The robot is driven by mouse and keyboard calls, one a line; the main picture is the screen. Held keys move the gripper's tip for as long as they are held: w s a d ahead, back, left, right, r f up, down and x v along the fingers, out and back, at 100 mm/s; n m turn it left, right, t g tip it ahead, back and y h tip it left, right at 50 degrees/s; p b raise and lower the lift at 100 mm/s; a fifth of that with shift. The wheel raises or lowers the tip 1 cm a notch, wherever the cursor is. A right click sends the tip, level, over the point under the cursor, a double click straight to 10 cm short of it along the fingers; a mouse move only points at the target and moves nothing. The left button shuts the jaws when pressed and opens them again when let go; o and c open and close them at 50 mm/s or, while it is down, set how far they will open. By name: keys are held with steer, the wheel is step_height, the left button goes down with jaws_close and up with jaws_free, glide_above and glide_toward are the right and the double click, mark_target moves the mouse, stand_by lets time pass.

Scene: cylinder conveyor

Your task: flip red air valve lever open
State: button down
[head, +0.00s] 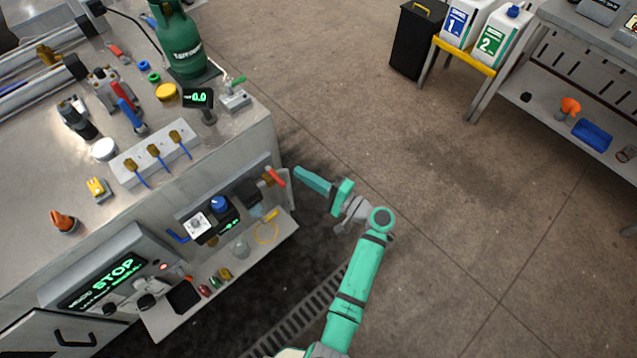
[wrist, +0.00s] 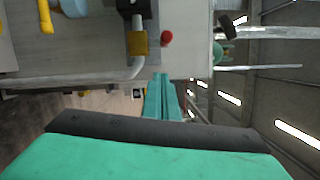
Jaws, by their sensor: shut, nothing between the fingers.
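The red air valve lever (head: 275,177) sits on the end of the bench's side panel, slanting down to the right. In the wrist view the red lever (wrist: 166,38) shows as a small rounded end beside a brass fitting (wrist: 138,43) and a grey pipe. My gripper (head: 298,172) is shut and empty, with its teal fingers pointing left toward the lever. In the head view the fingertips are just right of the lever. In the wrist view the shut fingers (wrist: 163,80) end below the red end, with a visible gap. I cannot tell the exact depth between them.
The metal bench (head: 235,130) carries a green gas cylinder (head: 180,45) and several fittings. A low shelf (head: 270,240) with small items juts out below the lever. A STOP screen (head: 115,280) stands at lower left.

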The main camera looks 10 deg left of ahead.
mark_target(276, 178)
steer(key=shift+s+a+r, duration=0.2)
steer(key=shift+s+a, duration=0.45)
steer(key=shift+s, duration=0.1)
steer(key=shift+s+a+r, duration=0.2)
steer(key=shift+s+a, duration=0.45)
steer(key=shift+s, duration=0.1)
steer(key=shift+s, duration=0.1)
